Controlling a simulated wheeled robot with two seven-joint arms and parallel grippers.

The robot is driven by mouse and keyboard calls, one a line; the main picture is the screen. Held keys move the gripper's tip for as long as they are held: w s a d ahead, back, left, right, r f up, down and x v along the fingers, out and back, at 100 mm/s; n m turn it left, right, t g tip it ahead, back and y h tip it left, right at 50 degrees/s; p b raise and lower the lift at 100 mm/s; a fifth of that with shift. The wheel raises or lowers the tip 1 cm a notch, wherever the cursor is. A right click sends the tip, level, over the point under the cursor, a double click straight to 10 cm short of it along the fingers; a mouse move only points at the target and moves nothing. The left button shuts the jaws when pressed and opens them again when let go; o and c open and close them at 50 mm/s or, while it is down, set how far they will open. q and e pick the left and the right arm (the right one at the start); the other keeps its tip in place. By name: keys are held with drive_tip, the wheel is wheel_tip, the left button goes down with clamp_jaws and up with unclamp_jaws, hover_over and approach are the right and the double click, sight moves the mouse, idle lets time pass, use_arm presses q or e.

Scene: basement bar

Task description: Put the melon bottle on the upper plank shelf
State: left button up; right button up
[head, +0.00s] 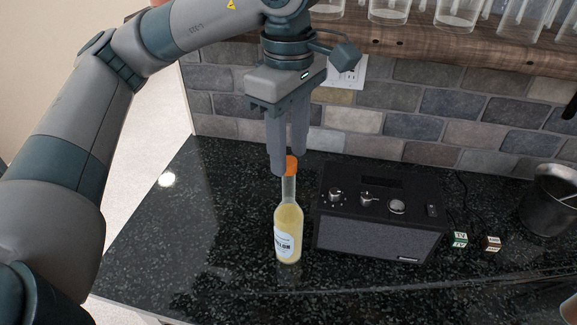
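The melon bottle (288,230) is clear glass with pale yellow liquid, a white label and an orange cap. It stands upright on the black counter, left of a black amplifier-like box. My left gripper (289,165) points down over it, with its fingertips at the orange cap. The near finger hides part of the cap, so I cannot tell whether the fingers touch or grip it. A wooden plank shelf (420,50) runs along the wall at the top right; the picture cuts off what is above it. My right gripper is not in view.
Several clear glasses (455,14) stand on the plank. The black box (375,215) with knobs is close to the bottle's right. Two small cubes (475,241) and a dark metal pot (552,200) are farther right. The speckled counter (190,230) is clear left of the bottle.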

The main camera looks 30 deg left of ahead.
use_arm(q)
wheel_tip(320, 180, up, 7)
drive_tip(key=shift+r+b, duration=0.15)
drive_tip(key=shift+b, duration=0.35)
drive_tip(key=shift+o, duration=0.4)
